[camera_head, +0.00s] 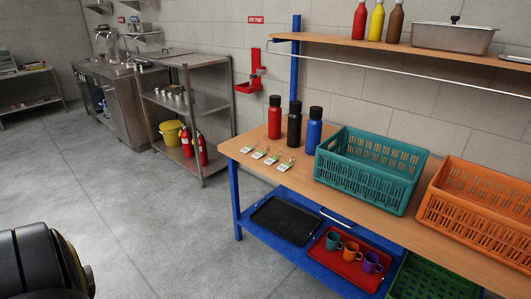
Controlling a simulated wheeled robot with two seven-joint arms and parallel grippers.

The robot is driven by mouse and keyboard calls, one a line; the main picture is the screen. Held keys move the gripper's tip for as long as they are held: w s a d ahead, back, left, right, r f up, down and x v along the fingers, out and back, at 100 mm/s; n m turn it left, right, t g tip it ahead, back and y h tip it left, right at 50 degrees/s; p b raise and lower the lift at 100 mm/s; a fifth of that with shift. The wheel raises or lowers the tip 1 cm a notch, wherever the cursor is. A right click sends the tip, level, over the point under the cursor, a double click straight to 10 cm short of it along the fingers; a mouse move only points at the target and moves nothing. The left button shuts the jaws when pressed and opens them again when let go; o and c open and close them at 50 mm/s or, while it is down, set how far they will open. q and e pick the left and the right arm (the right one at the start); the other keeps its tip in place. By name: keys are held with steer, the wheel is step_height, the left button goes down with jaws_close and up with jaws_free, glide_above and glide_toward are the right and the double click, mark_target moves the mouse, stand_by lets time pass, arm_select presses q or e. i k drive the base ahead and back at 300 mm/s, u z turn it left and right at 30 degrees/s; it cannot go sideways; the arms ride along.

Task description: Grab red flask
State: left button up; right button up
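The red flask (274,119) stands upright at the back left part of the wooden bench top (240,148). It has a black cap. A black flask (294,127) and a blue flask (314,133) stand upright in a row to its right. A dark rounded part, probably of my own arm, shows at the bottom left, far from the flasks. Neither of my grippers shows in this view.
Several tags (260,153) lie in front of the flasks. A teal crate (365,175) and an orange crate (475,215) stand to the right. A shelf (340,39) hangs above. Below are a black tray (285,220) and a red tray (343,268) with mugs. The floor (130,220) at left is clear.

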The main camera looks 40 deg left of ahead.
mark_target(274, 113)
steer(key=k, duration=0.4)
steer(key=u, duration=0.55)
steer(key=i, duration=1.1)
steer(key=u, duration=0.95)
